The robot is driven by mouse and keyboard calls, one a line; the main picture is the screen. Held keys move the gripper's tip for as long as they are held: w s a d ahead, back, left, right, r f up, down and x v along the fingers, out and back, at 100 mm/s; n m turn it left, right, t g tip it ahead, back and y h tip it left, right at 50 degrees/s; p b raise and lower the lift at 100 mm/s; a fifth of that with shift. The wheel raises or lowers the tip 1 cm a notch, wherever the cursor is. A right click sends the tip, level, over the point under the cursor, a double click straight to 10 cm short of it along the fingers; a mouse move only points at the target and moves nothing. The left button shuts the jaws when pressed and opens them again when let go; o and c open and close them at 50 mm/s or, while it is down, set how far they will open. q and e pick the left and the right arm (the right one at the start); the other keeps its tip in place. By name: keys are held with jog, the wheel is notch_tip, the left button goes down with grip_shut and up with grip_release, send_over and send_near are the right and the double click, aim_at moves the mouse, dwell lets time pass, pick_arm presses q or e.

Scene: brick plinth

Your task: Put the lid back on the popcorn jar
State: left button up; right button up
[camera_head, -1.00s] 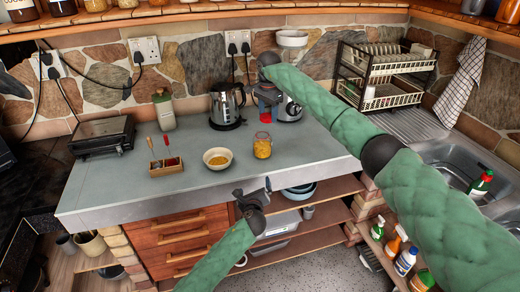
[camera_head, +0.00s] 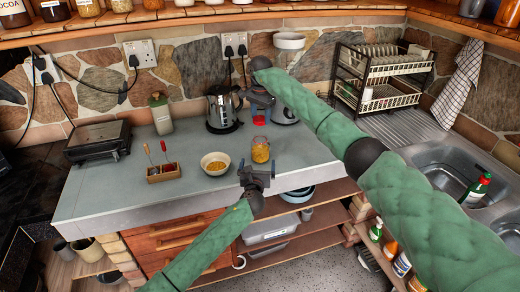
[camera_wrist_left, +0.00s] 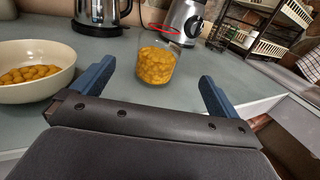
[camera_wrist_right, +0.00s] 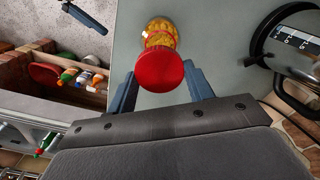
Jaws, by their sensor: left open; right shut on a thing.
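The popcorn jar (camera_head: 261,152), clear and filled with yellow popcorn, stands upright and open near the counter's front edge. My right gripper (camera_head: 261,112) is shut on the red lid (camera_head: 258,122), held above and slightly behind the jar, apart from it. In the right wrist view the lid (camera_wrist_right: 160,70) sits between the fingertips, with the jar (camera_wrist_right: 160,33) beyond it. My left gripper (camera_head: 256,172) is open at the counter edge, facing the jar. In the left wrist view the jar (camera_wrist_left: 155,65) stands ahead of the spread fingers, not touched.
A bowl of popcorn (camera_head: 215,163) stands just left of the jar. A kettle (camera_head: 222,108) and a blender (camera_head: 286,108) are behind. A small wooden box with utensils (camera_head: 162,173) is further left. The counter right of the jar is clear.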

aim_at(261, 146)
pick_arm(q)
jog(key=shift+w, duration=0.2)
pick_arm(e)
jog(key=shift+w+f, duration=0.15)
jog(key=shift+w, duration=0.05)
pick_arm(q)
jog(key=shift+d, duration=0.1)
jog(key=shift+w, duration=0.25)
pick_arm(e)
jog(key=shift+s, duration=0.1)
pick_arm(q)
jog(key=w, duration=0.7)
jog(key=w+d, duration=0.1)
jog(key=w, duration=0.3)
jog(key=shift+w, duration=0.2)
jog(key=c, duration=1.5)
jog(key=shift+o, duration=0.2)
pick_arm(e)
jog(key=shift+f, duration=2.4)
